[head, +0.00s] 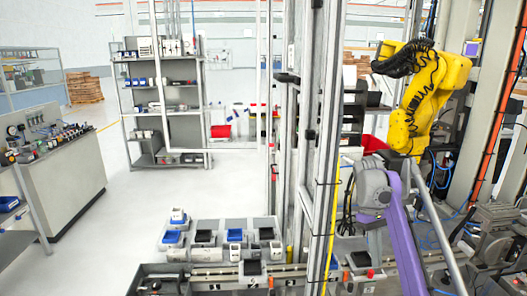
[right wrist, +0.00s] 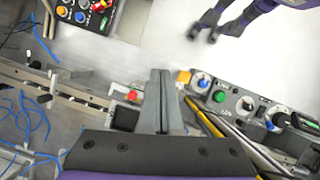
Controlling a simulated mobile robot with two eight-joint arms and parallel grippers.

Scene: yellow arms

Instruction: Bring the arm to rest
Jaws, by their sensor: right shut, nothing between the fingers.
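My right arm comes up from the lower right in the head view, a purple link ending in a grey wrist (head: 372,190) in front of the yellow robot arm. Its fingertips are hard to make out there. In the right wrist view my right gripper (right wrist: 163,78) has its two grey fingers together with nothing between them. A dark two-pronged end on a purple link, which looks like my left gripper (right wrist: 203,36), shows at the top of that view, small and blurred. My left arm does not show in the head view.
A yellow robot arm (head: 428,95) and metal posts (head: 322,130) stand close around my right arm. Below my right gripper are a control panel with knobs (right wrist: 240,105) and blue cables (right wrist: 30,125). A workbench (head: 65,175) stands left; the floor (head: 120,225) between is clear.

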